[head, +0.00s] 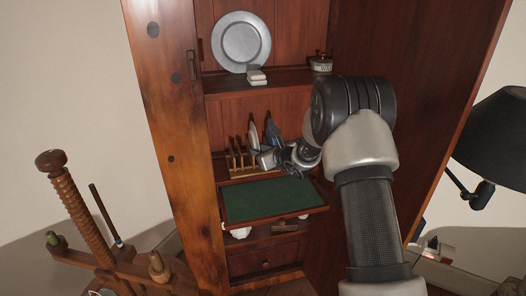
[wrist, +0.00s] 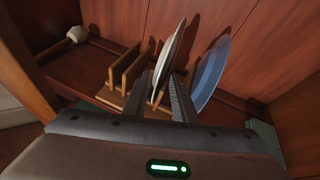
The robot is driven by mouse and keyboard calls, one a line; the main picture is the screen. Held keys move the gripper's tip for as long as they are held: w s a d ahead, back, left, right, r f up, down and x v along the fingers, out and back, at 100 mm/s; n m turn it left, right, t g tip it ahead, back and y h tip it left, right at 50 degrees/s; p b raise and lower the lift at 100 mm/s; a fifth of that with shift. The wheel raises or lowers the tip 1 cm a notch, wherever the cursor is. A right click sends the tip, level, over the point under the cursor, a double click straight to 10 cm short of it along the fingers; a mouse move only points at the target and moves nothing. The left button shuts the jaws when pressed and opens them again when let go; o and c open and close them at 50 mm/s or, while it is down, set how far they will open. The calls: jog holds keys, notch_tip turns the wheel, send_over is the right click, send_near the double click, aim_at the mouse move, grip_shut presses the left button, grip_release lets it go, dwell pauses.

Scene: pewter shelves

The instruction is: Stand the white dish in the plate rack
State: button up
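The white dish (wrist: 174,52) stands nearly upright and edge-on at the wooden plate rack (wrist: 119,77), with its lower edge among the slats. It also shows in the head view (head: 254,135), above the rack (head: 238,164). My gripper (wrist: 161,82) has one finger on each side of the dish, and the narrow gap between them looks closed on its rim. The fingers hide part of the lower rim, so I cannot see exactly how it sits between the slats. In the head view my gripper is small and partly hidden by my arm.
A blue plate (wrist: 211,72) stands just right of the dish. Slots on the rack's left look empty. A green-topped pull-out board (head: 265,199) lies in front. A pewter plate (head: 241,42) and a lidded pot (head: 321,65) are on the shelf above. Cabinet walls stand close on both sides.

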jog(key=p+v, duration=0.3)
jog(key=v, duration=1.4)
jog(key=shift+s+r, duration=0.2)
jog(key=shift+r, duration=0.05)
